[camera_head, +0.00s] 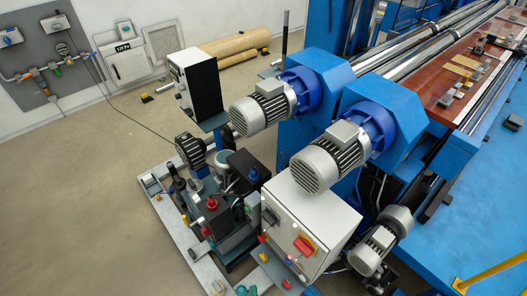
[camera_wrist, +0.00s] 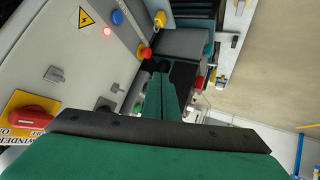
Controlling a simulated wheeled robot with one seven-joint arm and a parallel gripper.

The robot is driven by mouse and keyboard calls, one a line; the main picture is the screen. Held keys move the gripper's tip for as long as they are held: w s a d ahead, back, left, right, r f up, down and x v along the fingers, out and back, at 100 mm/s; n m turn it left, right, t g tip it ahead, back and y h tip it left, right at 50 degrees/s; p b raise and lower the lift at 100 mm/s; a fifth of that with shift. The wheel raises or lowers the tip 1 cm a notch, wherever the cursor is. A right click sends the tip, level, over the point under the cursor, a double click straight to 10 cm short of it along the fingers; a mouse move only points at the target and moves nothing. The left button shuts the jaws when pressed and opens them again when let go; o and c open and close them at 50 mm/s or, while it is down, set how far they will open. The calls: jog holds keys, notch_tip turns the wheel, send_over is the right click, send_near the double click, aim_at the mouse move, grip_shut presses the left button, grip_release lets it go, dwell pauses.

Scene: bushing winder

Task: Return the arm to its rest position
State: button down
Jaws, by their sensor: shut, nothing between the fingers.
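My gripper (camera_wrist: 162,72) shows in the wrist view. Its two green fingers are together, shut and empty, in the middle of the picture. The fingers point towards dark equipment beside the white control cabinet (camera_wrist: 60,60), apart from the cabinet face. I cannot tell whether the fingertips touch anything. In the head view I cannot make out my arm or gripper with certainty. The same cabinet (camera_head: 300,215) stands there at the lower middle, with a red rotary switch on a yellow plate.
The blue winder machine (camera_head: 470,210) with grey motors (camera_head: 325,165) fills the right. A hydraulic unit (camera_head: 215,215) stands left of the cabinet. The floor (camera_head: 70,220) at the left is clear; wooden rolls (camera_head: 235,47) lie by the wall.

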jog(key=s+d+r+m+t, duration=0.1)
jog(key=s+r+m+t, duration=0.1)
jog(key=s+r, duration=0.5)
jog(key=s+d+r+m+t, duration=0.2)
jog(key=s+r, duration=0.5)
jog(key=r, duration=1.1)
jog(key=shift+s+d+r+t+h, duration=0.25)
jog(key=shift+s+t+h, duration=0.1)
jog(key=shift+t, duration=0.15)
